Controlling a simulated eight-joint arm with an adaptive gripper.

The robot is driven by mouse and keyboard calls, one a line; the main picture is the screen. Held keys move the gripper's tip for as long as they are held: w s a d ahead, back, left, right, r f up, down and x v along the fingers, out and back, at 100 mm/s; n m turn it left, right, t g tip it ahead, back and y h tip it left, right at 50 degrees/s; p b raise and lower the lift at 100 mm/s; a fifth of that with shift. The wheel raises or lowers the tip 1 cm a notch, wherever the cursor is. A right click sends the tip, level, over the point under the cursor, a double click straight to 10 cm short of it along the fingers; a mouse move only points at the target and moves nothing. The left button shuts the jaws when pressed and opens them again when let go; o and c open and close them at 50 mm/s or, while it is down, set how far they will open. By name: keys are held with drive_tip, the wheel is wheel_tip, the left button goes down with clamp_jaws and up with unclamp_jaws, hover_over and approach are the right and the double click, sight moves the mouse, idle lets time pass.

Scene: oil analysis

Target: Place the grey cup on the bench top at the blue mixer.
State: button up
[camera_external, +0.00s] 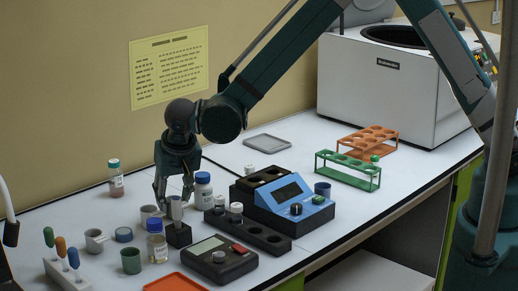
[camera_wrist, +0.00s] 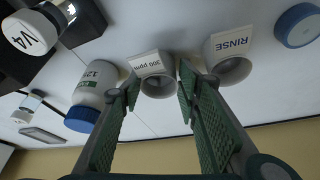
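My gripper (camera_external: 174,196) points down over the left part of the bench. In the wrist view its green-padded fingers (camera_wrist: 158,85) stand apart, on either side of a pale grey cup (camera_wrist: 157,84) labelled "300 ppm". I cannot tell whether the pads touch it. A second grey cup (camera_wrist: 232,66), labelled "RINSE", stands to its right there. In the external view a grey cup (camera_external: 150,214) stands just left of the fingers, and another labelled grey cup (camera_external: 96,239) stands farther left. The blue mixer (camera_external: 300,206) sits right of my gripper, with a display and knob.
A blue-capped bottle (camera_external: 203,192) stands close right of my gripper. A black rack (camera_external: 262,235) with vials lies before the mixer. A black block (camera_external: 178,235) is in front of the fingers.

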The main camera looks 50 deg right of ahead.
drive_tip(key=shift+r, duration=0.1)
drive_tip(key=v, duration=1.2)
drive_tip(key=shift+p, duration=0.35)
drive_tip(key=shift+d, duration=0.1)
idle(0.5)
